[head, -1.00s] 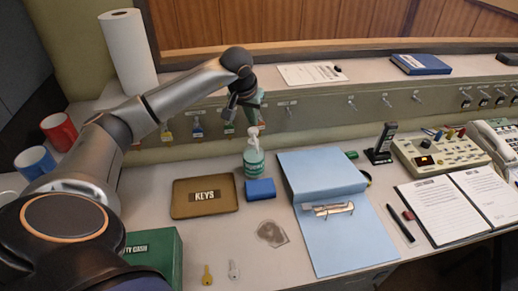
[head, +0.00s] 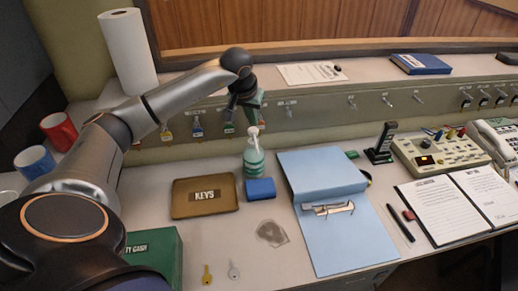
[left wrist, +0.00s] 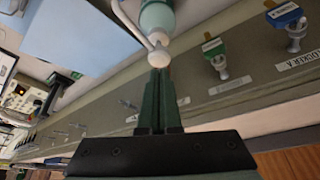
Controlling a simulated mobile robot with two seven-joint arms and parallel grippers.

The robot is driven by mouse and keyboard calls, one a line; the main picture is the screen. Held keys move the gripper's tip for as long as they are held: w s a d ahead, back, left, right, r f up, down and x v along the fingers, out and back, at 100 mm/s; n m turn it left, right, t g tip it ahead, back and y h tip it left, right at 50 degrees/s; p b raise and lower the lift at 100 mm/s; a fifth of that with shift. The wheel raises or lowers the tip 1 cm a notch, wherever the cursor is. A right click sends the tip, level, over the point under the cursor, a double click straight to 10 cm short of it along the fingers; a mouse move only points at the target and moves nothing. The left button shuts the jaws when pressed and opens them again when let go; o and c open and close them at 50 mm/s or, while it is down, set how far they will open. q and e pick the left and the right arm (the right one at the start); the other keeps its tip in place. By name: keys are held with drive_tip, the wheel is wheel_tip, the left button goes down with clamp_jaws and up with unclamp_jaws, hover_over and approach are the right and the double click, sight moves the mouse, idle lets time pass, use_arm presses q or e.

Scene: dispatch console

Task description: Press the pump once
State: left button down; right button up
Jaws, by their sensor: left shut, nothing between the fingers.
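The green pump bottle (head: 253,158) stands upright on the desk behind the blue sponge-like block, with its white pump head (head: 252,133) on top. In the left wrist view the bottle (left wrist: 157,16) shows at the top, with the white pump head (left wrist: 159,58) and its spout tube. My left gripper (head: 254,122) is shut and empty just above the pump head. In the left wrist view its green fingertips (left wrist: 158,71) lie very close to the pump head; I cannot tell whether they touch. My right gripper is not in view.
A blue block (head: 260,190) and a KEYS tray (head: 183,210) are close to the bottle. A blue clipboard folder (head: 345,245) lies to the right. The panel with key hooks (head: 325,108) runs behind. A green cash box (head: 165,250) stands at front left.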

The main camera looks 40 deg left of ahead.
sight(253, 129)
use_arm(q)
drive_tip(key=shift+s+f+b, duration=0.1)
drive_tip(key=shift+f+b, duration=0.7)
drive_tip(key=shift+f, duration=0.7)
drive_tip(key=shift+r, duration=0.1)
drive_tip(key=shift+r+p, duration=1.2)
drive_tip(key=shift+r, duration=0.15)
wheel_tip(253, 129, up, 6)
drive_tip(key=p, duration=0.5)
